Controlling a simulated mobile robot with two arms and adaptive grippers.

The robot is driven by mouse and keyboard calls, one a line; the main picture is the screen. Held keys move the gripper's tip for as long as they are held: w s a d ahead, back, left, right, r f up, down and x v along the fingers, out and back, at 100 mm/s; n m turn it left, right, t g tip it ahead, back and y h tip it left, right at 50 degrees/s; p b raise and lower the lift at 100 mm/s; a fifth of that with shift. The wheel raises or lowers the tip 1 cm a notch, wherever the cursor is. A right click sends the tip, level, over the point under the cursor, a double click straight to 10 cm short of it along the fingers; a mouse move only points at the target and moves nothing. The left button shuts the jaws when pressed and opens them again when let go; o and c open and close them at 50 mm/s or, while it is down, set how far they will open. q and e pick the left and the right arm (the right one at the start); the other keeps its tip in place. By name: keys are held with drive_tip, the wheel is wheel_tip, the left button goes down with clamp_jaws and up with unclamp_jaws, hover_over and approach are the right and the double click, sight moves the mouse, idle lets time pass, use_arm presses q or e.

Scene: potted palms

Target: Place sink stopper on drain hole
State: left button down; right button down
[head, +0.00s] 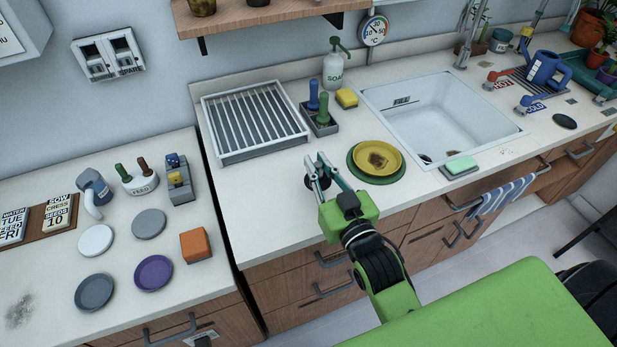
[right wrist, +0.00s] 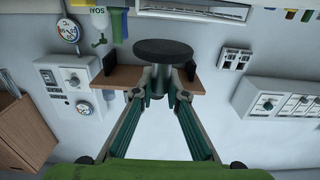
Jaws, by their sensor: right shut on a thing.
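My right gripper (head: 322,172) is shut on the dark round sink stopper (right wrist: 162,52). In the right wrist view the stopper's flat disc extends beyond the fingertips, which grip its narrower part. In the head view the gripper is over the front counter, left of the yellow plate, and the stopper is partly hidden by the fingers. The white sink (head: 438,112) is to the right. A dark round spot, apparently the drain hole (head: 425,158), shows at the basin's near side, partly cut off by the rim. My left gripper is not in view.
A yellow plate on a green one (head: 377,157) lies between gripper and sink. A soap bottle (head: 335,70), yellow sponge (head: 347,98), brush holder (head: 320,118) and drying rack (head: 255,122) stand behind. A green sponge dish (head: 460,168) sits at the sink's front edge. Another dark disc (head: 564,121) lies right.

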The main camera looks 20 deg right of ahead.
sight(309, 181)
drive_tip(key=shift+w+a+f, duration=0.3)
drive_tip(key=shift+w+f, duration=0.05)
drive_tip(key=shift+f, duration=0.25)
drive_tip(key=shift+w+a+f, duration=0.3)
drive_tip(key=shift+f, duration=0.25)
drive_tip(key=shift+a+f, duration=0.1)
drive_tip(key=shift+f, duration=1.55)
drive_tip(key=c, duration=2.4)
unclamp_jaws()
drive_tip(key=shift+f, duration=0.2)
drive_tip(key=o, duration=0.4)
drive_tip(key=shift+r, duration=0.15)
